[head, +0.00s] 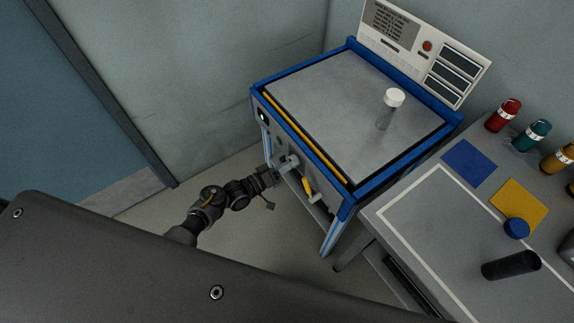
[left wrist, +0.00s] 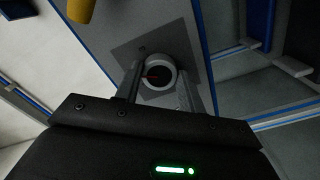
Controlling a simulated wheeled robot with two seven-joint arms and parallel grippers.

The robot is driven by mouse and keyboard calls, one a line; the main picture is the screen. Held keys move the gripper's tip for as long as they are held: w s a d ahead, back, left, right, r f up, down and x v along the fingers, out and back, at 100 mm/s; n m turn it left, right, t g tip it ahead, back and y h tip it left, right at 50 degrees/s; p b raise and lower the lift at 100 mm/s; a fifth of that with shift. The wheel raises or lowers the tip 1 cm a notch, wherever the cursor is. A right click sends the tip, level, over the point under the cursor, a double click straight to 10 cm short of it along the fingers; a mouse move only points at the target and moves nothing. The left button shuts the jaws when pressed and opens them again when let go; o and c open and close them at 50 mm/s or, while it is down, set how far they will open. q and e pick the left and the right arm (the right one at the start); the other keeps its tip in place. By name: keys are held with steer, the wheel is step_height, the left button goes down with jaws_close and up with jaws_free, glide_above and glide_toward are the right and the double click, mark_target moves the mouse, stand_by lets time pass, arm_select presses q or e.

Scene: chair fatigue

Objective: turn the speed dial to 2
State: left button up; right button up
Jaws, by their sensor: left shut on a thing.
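The speed dial (left wrist: 160,77) is a round grey knob with a dark face and a red pointer mark, on a grey plate in the left wrist view. The red mark lies roughly sideways there; no numbers can be read. My left gripper (left wrist: 158,88) is shut on the dial, one finger on each side. In the head view my left gripper (head: 281,168) is at the front of the blue-framed test machine (head: 299,136), low and under its top edge. The dial's face cannot be made out from the head.
A yellow handle (head: 308,188) is just right of the gripper; it also shows in the left wrist view (left wrist: 80,10). A white-capped clear bottle (head: 394,98) stands on the machine's top. A grey table (head: 420,222) with several bottles is at the right.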

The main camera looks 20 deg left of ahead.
arm_select(q)
steer(key=o, duration=1)
steer(key=v, duration=1.1)
steer(key=shift+b, duration=0.35)
steer(key=shift+w, duration=0.1)
